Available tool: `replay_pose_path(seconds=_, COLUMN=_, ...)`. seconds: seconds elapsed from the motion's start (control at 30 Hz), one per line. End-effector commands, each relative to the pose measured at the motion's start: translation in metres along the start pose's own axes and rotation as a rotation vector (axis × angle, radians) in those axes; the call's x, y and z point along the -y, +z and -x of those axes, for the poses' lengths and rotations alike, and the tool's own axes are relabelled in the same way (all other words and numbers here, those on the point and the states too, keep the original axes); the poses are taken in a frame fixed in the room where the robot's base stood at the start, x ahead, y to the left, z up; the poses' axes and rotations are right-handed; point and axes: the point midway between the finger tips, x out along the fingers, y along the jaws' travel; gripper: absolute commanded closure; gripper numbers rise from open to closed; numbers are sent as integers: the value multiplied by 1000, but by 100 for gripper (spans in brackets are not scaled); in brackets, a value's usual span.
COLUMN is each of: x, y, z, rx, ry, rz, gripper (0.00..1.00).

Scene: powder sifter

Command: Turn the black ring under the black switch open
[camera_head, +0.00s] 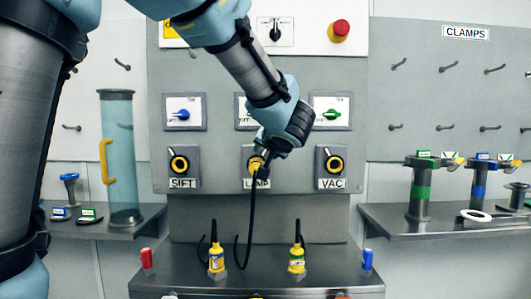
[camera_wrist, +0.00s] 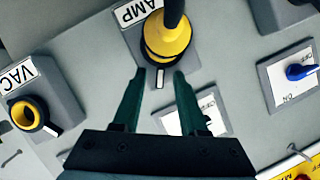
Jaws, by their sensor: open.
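The LAMP socket's black ring (camera_wrist: 160,69) surrounds a yellow plug (camera_wrist: 168,38) in the wrist view. A short tab with a white mark on the ring points toward my gripper (camera_wrist: 158,76). My gripper is open, its two dark fingertips apart on either side of that tab; I cannot tell whether they touch it. In the head view my gripper hides most of the LAMP socket, and the yellow plug (camera_head: 257,162) shows beside it. The middle switch plate (camera_wrist: 205,108) is partly hidden behind my fingers, and its switch colour is not visible.
The SIFT socket (camera_head: 179,164) and VAC socket (camera_head: 331,163) flank LAMP. A blue switch (camera_head: 181,115) and green switch (camera_head: 331,115) sit above them. A black cable (camera_head: 251,205) hangs from the plug. Two yellow plugs (camera_head: 216,258) (camera_head: 296,260) stand on the shelf below.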

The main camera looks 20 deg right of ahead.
Motion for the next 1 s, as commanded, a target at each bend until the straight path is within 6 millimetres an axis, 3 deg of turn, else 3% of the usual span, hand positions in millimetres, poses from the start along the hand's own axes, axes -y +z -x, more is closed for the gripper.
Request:
replay_pose_path(seconds=0.13, x=0, y=0, z=0, rx=0, ry=0, rz=1, gripper=59)
replay_pose_path(seconds=0.5, x=0, y=0, z=0, rx=0, ry=0, rz=1, gripper=100)
replay_pose_path(seconds=1.0, x=0, y=0, z=0, rx=0, ry=1, rz=3, gripper=100)
